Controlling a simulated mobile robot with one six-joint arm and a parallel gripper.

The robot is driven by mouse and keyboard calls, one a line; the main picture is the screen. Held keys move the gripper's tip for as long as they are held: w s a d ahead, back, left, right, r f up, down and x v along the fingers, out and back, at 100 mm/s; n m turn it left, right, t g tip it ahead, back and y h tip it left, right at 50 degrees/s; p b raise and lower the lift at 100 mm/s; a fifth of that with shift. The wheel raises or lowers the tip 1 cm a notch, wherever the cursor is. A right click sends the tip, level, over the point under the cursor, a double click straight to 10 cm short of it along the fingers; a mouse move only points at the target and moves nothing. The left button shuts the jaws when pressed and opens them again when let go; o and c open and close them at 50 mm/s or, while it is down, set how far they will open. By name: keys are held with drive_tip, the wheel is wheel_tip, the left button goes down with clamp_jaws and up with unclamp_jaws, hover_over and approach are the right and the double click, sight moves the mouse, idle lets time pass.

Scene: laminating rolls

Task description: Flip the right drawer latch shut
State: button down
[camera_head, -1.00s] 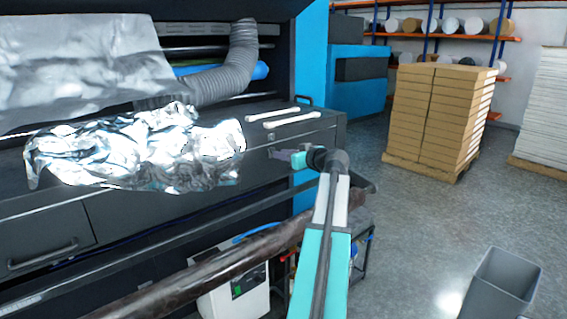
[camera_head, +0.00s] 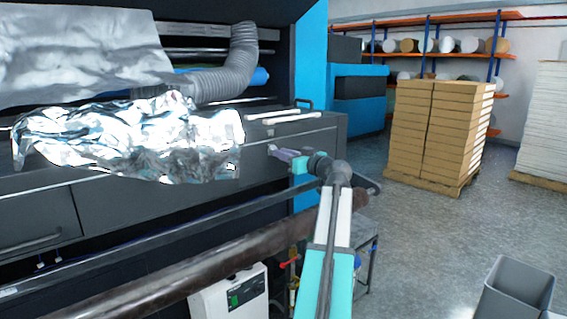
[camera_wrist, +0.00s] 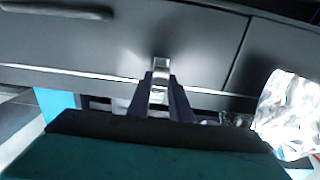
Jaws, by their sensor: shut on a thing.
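The right drawer latch is a small metal piece (camera_wrist: 160,64) on the dark drawer front, at the centre of the wrist view. In the head view my gripper (camera_head: 284,154) is at the right end of the dark machine front and covers most of the latch. In the wrist view my gripper's two dark fingers (camera_wrist: 162,88) reach up to the latch. They are closed around its pale tab, which shows between them. The exact tilt of the latch is hard to tell.
Crumpled silver foil (camera_head: 130,140) hangs over the machine front, left of my gripper. A dark roller (camera_head: 190,262) runs below. Two white rods (camera_head: 285,117) lie on the top. A grey bin (camera_head: 515,290) stands on the floor at lower right.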

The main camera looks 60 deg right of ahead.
drive_tip(key=shift+w+d+f+t+h+b, duration=0.15)
drive_tip(key=shift+f+t+b, duration=0.3)
drive_tip(key=shift+b, duration=1.9)
drive_tip(key=shift+s+a+f+t+h+b, duration=0.15)
drive_tip(key=shift+f+t+b, duration=0.3)
drive_tip(key=shift+b, duration=1.85)
drive_tip(key=shift+w+d+r+t+b, duration=0.15)
drive_tip(key=shift+t+b, duration=0.25)
drive_tip(key=shift+b, duration=1.3)
drive_tip(key=c, duration=1.6)
unclamp_jaws()
drive_tip(key=v, duration=1.4)
drive_tip(key=shift+w, duration=0.15)
